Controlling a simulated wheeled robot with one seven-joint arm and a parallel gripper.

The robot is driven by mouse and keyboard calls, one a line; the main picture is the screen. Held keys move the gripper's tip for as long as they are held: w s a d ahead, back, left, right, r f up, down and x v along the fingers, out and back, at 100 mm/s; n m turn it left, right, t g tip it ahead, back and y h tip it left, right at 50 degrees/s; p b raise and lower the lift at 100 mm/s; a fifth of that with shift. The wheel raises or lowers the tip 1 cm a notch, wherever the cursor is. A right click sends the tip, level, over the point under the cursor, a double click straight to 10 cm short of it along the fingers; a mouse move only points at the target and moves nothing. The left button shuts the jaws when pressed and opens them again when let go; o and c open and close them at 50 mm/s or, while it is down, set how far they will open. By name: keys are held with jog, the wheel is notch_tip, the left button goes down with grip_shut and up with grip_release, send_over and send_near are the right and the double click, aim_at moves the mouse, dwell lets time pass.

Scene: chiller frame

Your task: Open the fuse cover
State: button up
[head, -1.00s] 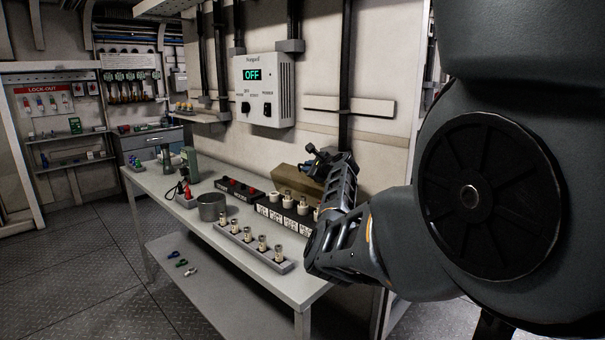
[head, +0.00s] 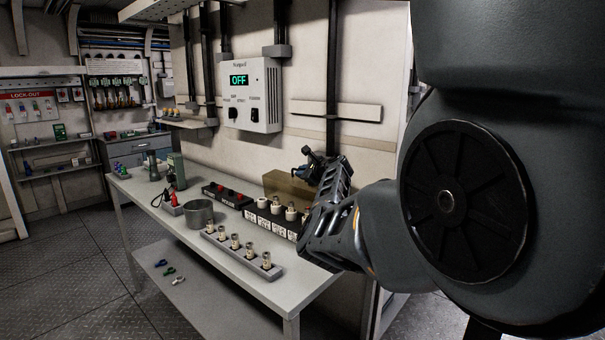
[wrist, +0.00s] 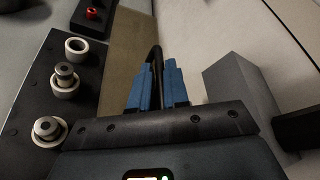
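A tan, box-like piece, which may be the fuse cover (head: 284,187), stands behind the black fuse block (head: 262,218) on the bench. It also shows as a tan panel in the wrist view (wrist: 128,50). My gripper (head: 311,158) is at its upper right in the head view. In the wrist view its blue fingers (wrist: 157,85) are close together, with a thin dark curved piece between them. I cannot tell whether they grip it. White fuse holders (wrist: 65,80) stand on the block at left; my arm hides the block's right end in the head view.
A grey rack of several fuses (head: 240,250) lies at the bench's front. A grey cup (head: 198,213) and a black strip with red parts (head: 228,195) stand left. A control box reading OFF (head: 252,94) hangs on the wall. A grey block (wrist: 243,88) is right of my fingers.

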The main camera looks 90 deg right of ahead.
jog(key=o, duration=0.4)
jog(key=shift+c, duration=0.2)
jog(key=shift+a, duration=0.1)
jog(key=shift+v, duration=3.85)
